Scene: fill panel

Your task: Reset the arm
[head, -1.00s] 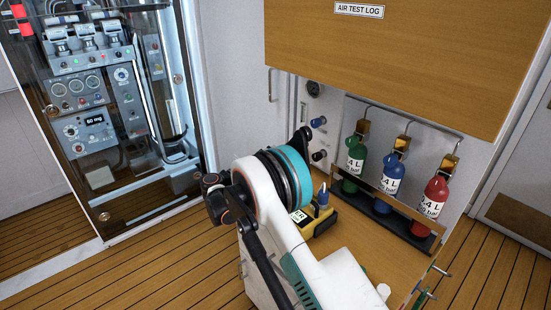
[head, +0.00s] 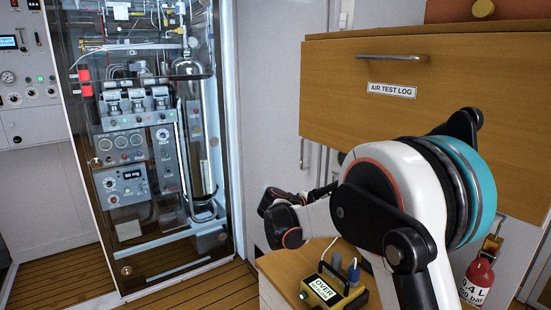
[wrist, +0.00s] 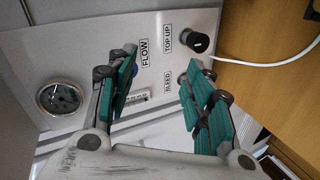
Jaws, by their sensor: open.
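My arm fills the right half of the head view, raised and bent in front of the wooden cabinet. My gripper is at the far end of the arm and mostly hidden there. In the wrist view my gripper (wrist: 160,95) shows two teal-padded fingers spread apart with nothing between them. Beyond the fingers is a light panel (wrist: 185,25) with labels FLOW, TOP UP and BLEED, a round gauge (wrist: 61,97) at left and a black knob (wrist: 195,41) at top. The fingers appear apart from the panel.
A wooden AIR TEST LOG cabinet (head: 330,75) hangs close behind my arm. Below, a yellow meter (head: 330,290) reading OVER sits on the wooden counter (head: 277,263). A red bottle (head: 477,281) shows at right. A glass-fronted equipment case (head: 150,235) stands left. Floor at lower left is clear.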

